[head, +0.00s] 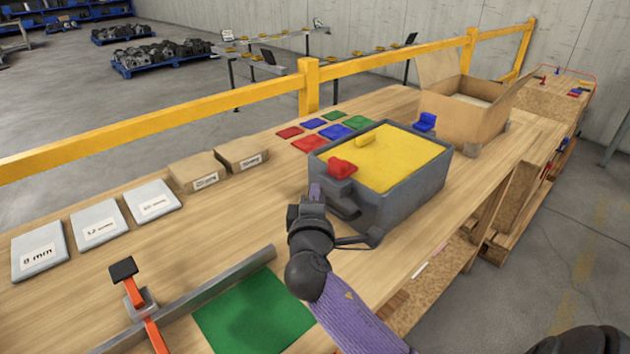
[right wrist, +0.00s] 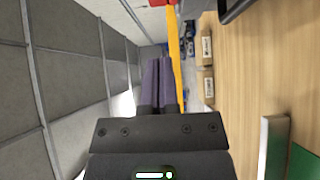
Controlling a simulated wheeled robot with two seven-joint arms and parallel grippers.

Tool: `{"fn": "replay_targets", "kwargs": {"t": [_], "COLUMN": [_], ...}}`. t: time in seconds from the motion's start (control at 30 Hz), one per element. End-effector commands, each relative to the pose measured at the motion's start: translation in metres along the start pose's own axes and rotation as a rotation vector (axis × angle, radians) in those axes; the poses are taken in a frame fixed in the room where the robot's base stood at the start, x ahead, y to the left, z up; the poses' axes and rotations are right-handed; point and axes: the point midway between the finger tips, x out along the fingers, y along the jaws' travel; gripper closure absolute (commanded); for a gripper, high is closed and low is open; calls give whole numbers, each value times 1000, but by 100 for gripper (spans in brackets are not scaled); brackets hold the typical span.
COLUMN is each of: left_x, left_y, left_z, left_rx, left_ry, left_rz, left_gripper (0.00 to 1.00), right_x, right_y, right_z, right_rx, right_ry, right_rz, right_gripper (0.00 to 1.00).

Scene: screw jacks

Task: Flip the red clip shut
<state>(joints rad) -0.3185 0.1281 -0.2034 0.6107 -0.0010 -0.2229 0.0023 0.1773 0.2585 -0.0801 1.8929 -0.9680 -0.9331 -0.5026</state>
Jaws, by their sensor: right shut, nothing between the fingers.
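The red clip (head: 341,167) sits at the near left corner of a grey box (head: 405,198) with a yellow top (head: 395,160). I cannot tell its exact hinge angle. My right gripper (head: 315,191) is in front of the box's left end, just below and left of the red clip, apart from it. In the right wrist view its purple fingers (right wrist: 158,83) are together with nothing between them. A red patch (right wrist: 161,3), probably the clip, is cut off at that view's top edge, ahead of the fingertips. My left gripper is not in view.
An open carton (head: 475,110) stands at right. An orange-handled clamp (head: 140,305) and metal bar (head: 215,303) lie front left. A yellow rail (head: 160,128) runs behind.

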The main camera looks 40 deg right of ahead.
Motion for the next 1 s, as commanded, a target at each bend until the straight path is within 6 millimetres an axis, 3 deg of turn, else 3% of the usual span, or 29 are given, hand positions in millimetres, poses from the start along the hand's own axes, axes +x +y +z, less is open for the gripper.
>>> {"fn": "replay_targets", "kwargs": {"t": [0.2,0.33,1.0], "left_x": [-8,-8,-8], "left_y": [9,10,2], "left_z": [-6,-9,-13], "left_rx": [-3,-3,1], "left_ry": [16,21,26], "left_rz": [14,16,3], "left_gripper": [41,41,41], "right_x": [-40,-54,-59], "right_y": [1,0,0], "right_z": [0,0,0], "right_rx": [2,1,0], "right_ry": [1,-1,0], "right_rz": [-3,-1,0], "right_gripper": [100,100,100]}}
